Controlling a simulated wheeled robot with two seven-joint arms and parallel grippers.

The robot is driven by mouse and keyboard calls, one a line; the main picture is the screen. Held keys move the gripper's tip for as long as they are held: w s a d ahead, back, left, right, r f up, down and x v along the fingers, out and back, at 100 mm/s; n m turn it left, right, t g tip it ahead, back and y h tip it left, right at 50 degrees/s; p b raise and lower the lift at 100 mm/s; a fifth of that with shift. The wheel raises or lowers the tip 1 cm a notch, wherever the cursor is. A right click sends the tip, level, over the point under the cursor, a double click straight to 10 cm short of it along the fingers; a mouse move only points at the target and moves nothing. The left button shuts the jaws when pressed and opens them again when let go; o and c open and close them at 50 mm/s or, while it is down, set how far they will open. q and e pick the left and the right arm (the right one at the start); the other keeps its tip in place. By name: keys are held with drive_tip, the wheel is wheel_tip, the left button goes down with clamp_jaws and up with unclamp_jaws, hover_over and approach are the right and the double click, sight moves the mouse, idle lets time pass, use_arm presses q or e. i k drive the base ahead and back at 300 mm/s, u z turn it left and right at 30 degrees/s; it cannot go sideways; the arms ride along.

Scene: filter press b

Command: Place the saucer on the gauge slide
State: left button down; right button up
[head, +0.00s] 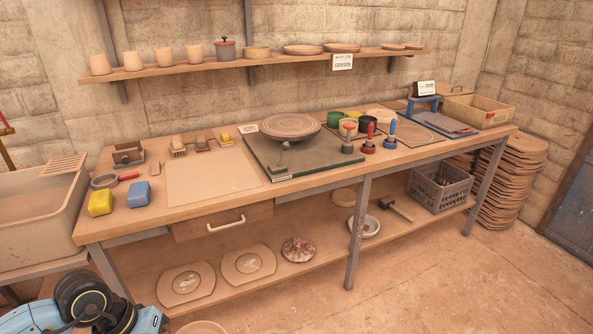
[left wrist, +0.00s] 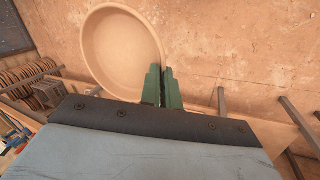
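The saucer (left wrist: 115,48) is a round, tan, shallow dish with a raised rim. In the left wrist view my left gripper (left wrist: 167,70) has its green fingers close together on the saucer's rim, one finger on each side. In the head view only an upper arc of the saucer (head: 202,328) shows at the bottom edge; the left fingers are below the picture. A blue arch (head: 423,104) stands over a flat grey-blue plate (head: 450,124) at the bench's right end; this looks like the gauge slide. Its top looks empty. My right gripper is not in view.
The wooden bench (head: 110,222) carries a dark green slab (head: 262,152) with a round wheel, cups and red and blue-handled tools. A wooden box (head: 480,112) stands beside the gauge slide. A lower shelf holds discs and a crate (head: 440,187). Floor in front is clear.

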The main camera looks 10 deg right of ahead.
sight(447, 124)
drive_tip(key=z, duration=1.8)
drive_tip(key=i, duration=1.2)
drive_tip(key=z, duration=0.8)
drive_tip(key=i, duration=1.7)
drive_tip(key=u, duration=0.7)
drive_tip(key=i, duration=1.15)
drive_tip(key=u, duration=1.05)
